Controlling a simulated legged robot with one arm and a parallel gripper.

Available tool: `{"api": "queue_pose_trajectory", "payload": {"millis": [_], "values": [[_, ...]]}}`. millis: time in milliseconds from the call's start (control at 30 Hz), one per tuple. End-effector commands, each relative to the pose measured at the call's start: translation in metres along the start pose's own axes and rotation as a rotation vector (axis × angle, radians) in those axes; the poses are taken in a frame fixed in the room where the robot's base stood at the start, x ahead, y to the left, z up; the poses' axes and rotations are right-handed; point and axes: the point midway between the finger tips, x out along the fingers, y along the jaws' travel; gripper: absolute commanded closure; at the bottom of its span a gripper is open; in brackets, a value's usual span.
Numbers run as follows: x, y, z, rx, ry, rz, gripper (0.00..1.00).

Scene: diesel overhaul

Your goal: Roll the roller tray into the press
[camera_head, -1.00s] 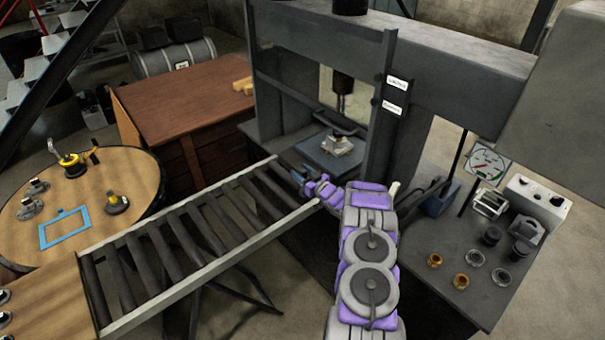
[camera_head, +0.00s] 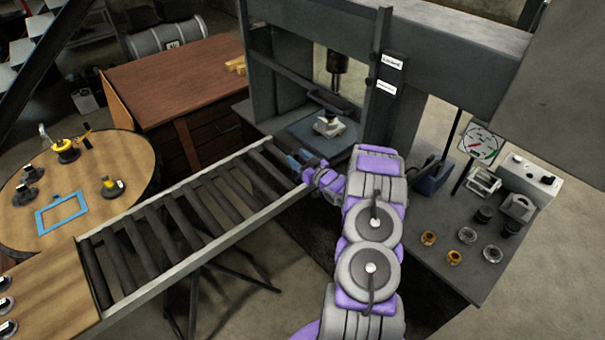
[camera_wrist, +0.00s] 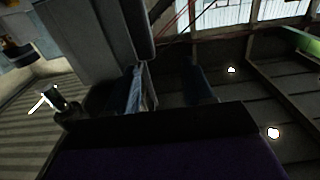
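The tray (camera_head: 298,131), a flat blue-grey plate with a dark raised handle (camera_head: 326,100) at its far side, lies inside the press (camera_head: 381,130) between its uprights. A small pale metal part (camera_head: 328,125) sits on it. The roller table (camera_head: 200,215) leads up to the press from the lower left. My gripper (camera_head: 302,160) is at the press end of the rollers, just in front of the tray's near edge. Its blue fingers stand apart in the wrist view (camera_wrist: 168,88), with no object clearly held between them. Whether a finger touches the tray cannot be told.
A wooden desk (camera_head: 170,85) stands behind the rollers. A round table (camera_head: 110,160) with small fittings and a blue frame is at left. At right, a bench (camera_head: 430,270) holds rings, dark cylinders and a gauge (camera_head: 481,143). The press ram (camera_head: 337,62) hangs above the tray.

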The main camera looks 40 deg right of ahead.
Motion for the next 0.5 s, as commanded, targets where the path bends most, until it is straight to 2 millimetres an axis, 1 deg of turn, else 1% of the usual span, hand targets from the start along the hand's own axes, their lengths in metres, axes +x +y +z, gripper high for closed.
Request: {"api": "queue_pose_trajectory", "payload": {"millis": [100, 300, 500], "values": [[-0.018, -0.011, -0.002, 0.002, -0.004, 0.001, 0.51], [-0.044, -0.028, -0.004, 0.005, -0.003, 0.000, 0.51], [-0.064, -0.039, -0.006, 0.002, -0.003, 0.001, 0.51]]}}
